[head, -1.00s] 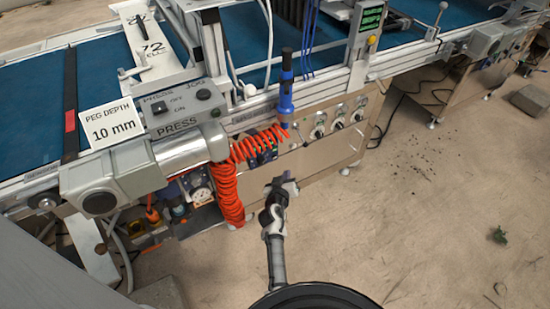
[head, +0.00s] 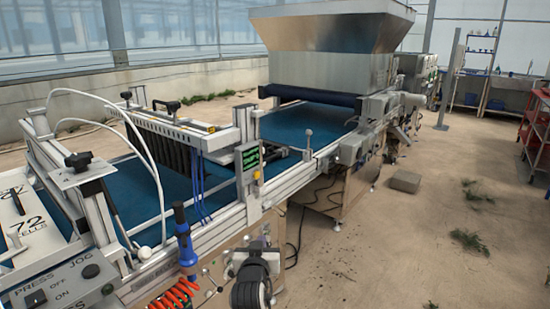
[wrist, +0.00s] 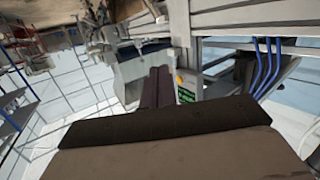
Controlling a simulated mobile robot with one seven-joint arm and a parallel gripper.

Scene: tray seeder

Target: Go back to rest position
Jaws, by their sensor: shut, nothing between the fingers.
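My gripper (wrist: 159,74) shows in the wrist view with its two dark fingers together and nothing between them. In the head view my arm is at the bottom centre, in front of the seeder's side panel, and its end is too foreshortened to make out the fingers. The tray seeder's conveyor (head: 300,122) runs from the lower left to the back right. The blue tool (head: 185,240) hangs on its orange coiled hose (head: 178,296) left of my arm, apart from it.
A large metal hopper (head: 325,50) stands over the far end of the conveyor. A small display (head: 249,162) rises on the near rail. The floor on the right (head: 400,240) is mostly open, with a grey block (head: 405,181) and weeds. A red shelf (head: 538,130) stands at the right edge.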

